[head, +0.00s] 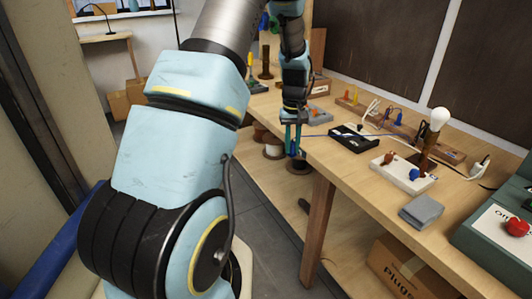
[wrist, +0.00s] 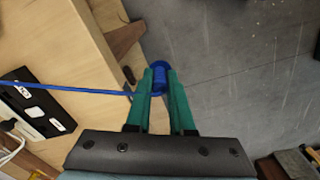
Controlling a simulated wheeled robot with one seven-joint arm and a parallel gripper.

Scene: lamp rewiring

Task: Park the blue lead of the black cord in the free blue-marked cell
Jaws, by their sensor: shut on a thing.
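My gripper (head: 293,150) hangs just off the near edge of the workbench, over the floor. In the wrist view my gripper (wrist: 159,80) has its teal fingers shut on a blue lead end (wrist: 160,74). A thin blue wire (wrist: 75,90) runs from it leftward to a black tray-like block (wrist: 38,112) on the bench. That black block (head: 352,138) also shows in the head view, with pale patches on top. I cannot make out a free blue-marked cell or the black cord for certain.
A white block with orange and blue parts (head: 403,172), a bulb on a wooden post (head: 437,125) and a grey block (head: 421,211) stand along the bench. A wooden rack with coloured pieces (head: 372,112) is behind. Spools (head: 299,166) sit below the bench top.

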